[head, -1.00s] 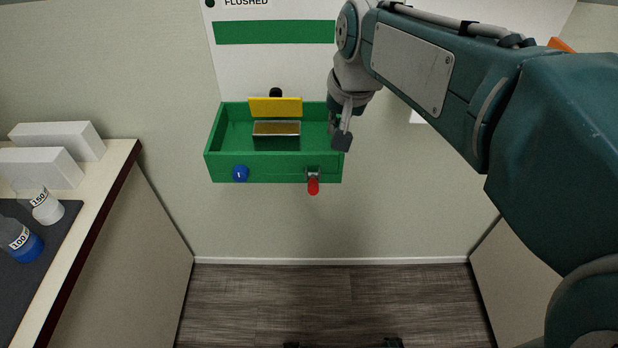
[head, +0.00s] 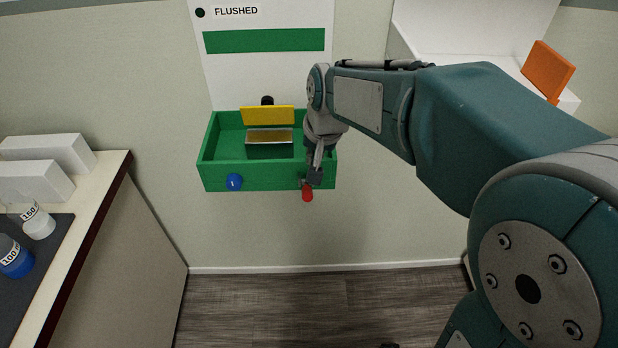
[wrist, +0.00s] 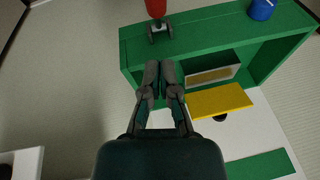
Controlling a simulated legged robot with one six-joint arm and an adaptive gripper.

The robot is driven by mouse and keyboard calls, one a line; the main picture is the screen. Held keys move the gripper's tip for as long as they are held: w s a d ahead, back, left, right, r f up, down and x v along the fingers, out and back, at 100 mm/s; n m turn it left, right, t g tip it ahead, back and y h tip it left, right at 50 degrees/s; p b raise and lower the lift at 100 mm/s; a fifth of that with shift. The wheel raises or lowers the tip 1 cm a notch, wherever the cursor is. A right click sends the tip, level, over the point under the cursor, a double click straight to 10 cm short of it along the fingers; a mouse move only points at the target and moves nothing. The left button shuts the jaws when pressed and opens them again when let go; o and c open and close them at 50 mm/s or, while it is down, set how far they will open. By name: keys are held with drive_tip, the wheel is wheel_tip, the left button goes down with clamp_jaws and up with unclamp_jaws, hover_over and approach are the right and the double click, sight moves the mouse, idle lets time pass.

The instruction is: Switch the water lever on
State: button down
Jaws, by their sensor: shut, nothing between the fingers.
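The red lever (head: 307,194) hangs down from a small metal mount on the front wall of the green box (head: 270,182), near its right end. In the wrist view the red lever (wrist: 156,8) is at the top edge, with its mount (wrist: 159,33) below it. My gripper (head: 314,176) is at the box's front right, just above the lever, and partly covers the mount. In the wrist view my gripper (wrist: 160,68) has its fingertips together and empty, pointing toward the lever mount with a gap. The head view does not show whether the gripper touches the lever.
A blue knob (head: 234,182) sits on the box's front left. A yellow flap (head: 267,116) stands inside the box. A white panel marked FLUSHED (head: 262,70) is behind. A counter with bottles (head: 38,222) is at left. An orange object (head: 548,70) is at upper right.

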sight(308, 186)
drive_tip(key=shift+s+a+f, duration=0.15)
drive_tip(key=shift+s+f, duration=0.1)
drive_tip(key=shift+f, duration=0.55)
drive_tip(key=shift+s+a+f, duration=0.1)
drive_tip(key=shift+s+f, duration=0.15)
drive_tip(key=shift+f, duration=0.6)
drive_tip(key=shift+s+a+f, duration=0.15)
drive_tip(key=shift+s+f, duration=0.1)
drive_tip(key=shift+f, duration=0.55)
drive_tip(key=shift+f, duration=0.1)
